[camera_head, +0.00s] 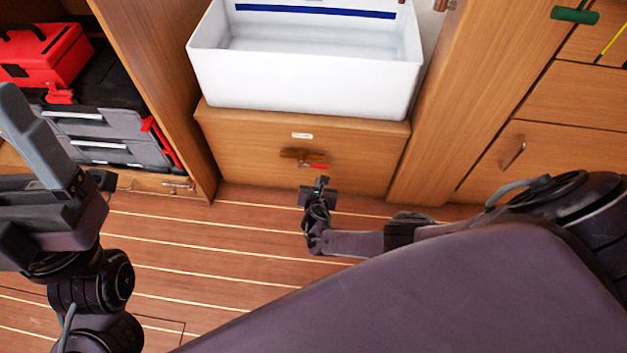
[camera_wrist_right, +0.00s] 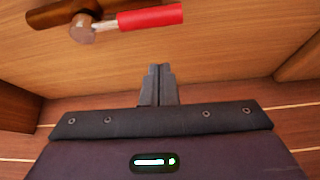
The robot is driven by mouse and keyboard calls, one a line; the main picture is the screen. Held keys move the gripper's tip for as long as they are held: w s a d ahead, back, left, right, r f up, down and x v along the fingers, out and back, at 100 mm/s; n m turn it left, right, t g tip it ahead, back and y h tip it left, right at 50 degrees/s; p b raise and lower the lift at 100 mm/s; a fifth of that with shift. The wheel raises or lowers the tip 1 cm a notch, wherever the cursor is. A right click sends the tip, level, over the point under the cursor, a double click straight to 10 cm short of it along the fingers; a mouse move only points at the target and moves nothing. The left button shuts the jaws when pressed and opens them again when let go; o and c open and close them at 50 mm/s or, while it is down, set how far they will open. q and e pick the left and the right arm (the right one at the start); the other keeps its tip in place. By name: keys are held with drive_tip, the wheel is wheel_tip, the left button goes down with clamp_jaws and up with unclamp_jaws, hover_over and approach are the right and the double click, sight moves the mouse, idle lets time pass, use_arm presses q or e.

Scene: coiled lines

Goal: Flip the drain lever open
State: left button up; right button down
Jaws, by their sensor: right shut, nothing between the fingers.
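The drain lever has a red handle (camera_head: 318,166) and sits on a brass valve body (camera_head: 294,154) on the wooden front panel below the white basin. The red handle (camera_wrist_right: 150,18) points right, about level, in the right wrist view, with the brass body (camera_wrist_right: 70,12) at its left. My right gripper (camera_wrist_right: 158,68) is shut and empty, a little below the handle and apart from it. It also shows in the head view (camera_head: 322,181), just under the handle. My left gripper (camera_head: 35,130) is at the far left, away from the lever; its finger opening is unclear.
The white basin (camera_head: 305,85) stands on the wooden cabinet (camera_head: 240,135) above the valve. Wooden uprights (camera_head: 450,130) flank the panel. Red and grey cases (camera_head: 110,130) fill the left locker. The striped floor (camera_head: 200,260) is open in front.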

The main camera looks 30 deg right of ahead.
use_arm(q)
drive_tip(key=w+d+f+n+g+y+p, duration=0.15)
drive_tip(key=w+d+f+g+y, duration=0.3)
drive_tip(key=f, duration=0.45)
drive_tip(key=w+d+f+n+g+y+p, duration=0.1)
drive_tip(key=w+f+g+y+p, duration=0.15)
drive_tip(key=w+f+g, duration=0.55)
drive_tip(key=s+f+g+y+p, duration=0.1)
drive_tip(key=s+f+g, duration=0.3)
drive_tip(key=f, duration=0.6)
drive_tip(key=s+a+f+g+y+p, duration=0.1)
drive_tip(key=s+f+g+y, duration=0.2)
drive_tip(key=f, duration=0.8)
drive_tip(key=s+g, duration=0.2)
drive_tip(key=s, duration=0.1)
drive_tip(key=shift+f+y, duration=0.15)
drive_tip(key=shift+y, duration=0.25)
use_arm(e)
drive_tip(key=v, duration=0.9)
drive_tip(key=shift+r, duration=0.15)
use_arm(q)
drive_tip(key=shift+m, duration=0.25)
use_arm(e)
drive_tip(key=shift+s+a, duration=0.1)
